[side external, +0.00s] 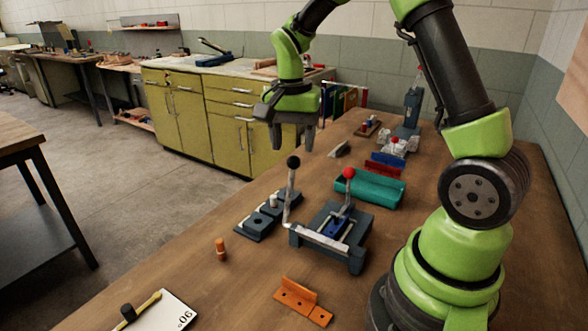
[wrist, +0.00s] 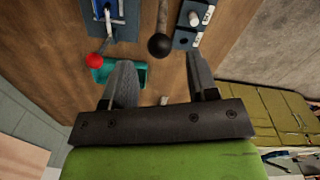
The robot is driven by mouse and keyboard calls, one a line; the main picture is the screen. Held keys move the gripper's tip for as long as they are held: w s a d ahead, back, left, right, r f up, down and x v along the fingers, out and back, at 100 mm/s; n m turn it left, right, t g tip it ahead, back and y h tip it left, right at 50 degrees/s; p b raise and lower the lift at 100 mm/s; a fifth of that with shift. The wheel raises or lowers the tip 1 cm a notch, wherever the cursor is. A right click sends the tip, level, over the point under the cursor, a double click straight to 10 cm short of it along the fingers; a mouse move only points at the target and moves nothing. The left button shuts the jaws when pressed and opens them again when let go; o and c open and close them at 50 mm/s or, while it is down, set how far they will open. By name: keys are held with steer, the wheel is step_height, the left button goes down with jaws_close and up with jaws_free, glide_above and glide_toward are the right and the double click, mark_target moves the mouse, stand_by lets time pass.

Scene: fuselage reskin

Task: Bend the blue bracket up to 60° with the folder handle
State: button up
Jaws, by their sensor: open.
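The folder (side external: 355,262) is a dark grey bench tool on the wooden table. The blue bracket (side external: 336,229) lies in it, partly covered by the clamp parts; its bend angle is hard to tell. The folder handle (side external: 288,195) stands nearly upright at the folder's left, topped by a black ball. A second lever with a red ball (side external: 348,173) rises from the folder. My gripper (side external: 292,143) is open and empty, above and behind the black ball, not touching it. In the wrist view the black ball (wrist: 161,45) shows between the fingers' lines, beyond the tips.
Dark blocks with light pegs (side external: 262,217) sit left of the folder. A teal tray (side external: 368,190) and red and blue pieces (side external: 383,166) lie behind it. An orange bracket (side external: 303,299), a small orange-brown cylinder (side external: 221,249) and a white card marked 90° (side external: 170,312) lie in front.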

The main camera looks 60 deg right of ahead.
mark_target(294, 168)
step_height(294, 168, down, 6)
steer(key=shift+s+f, duration=0.1)
steer(key=shift+f, duration=0.15)
steer(key=shift+c, duration=0.4)
jaws_close()
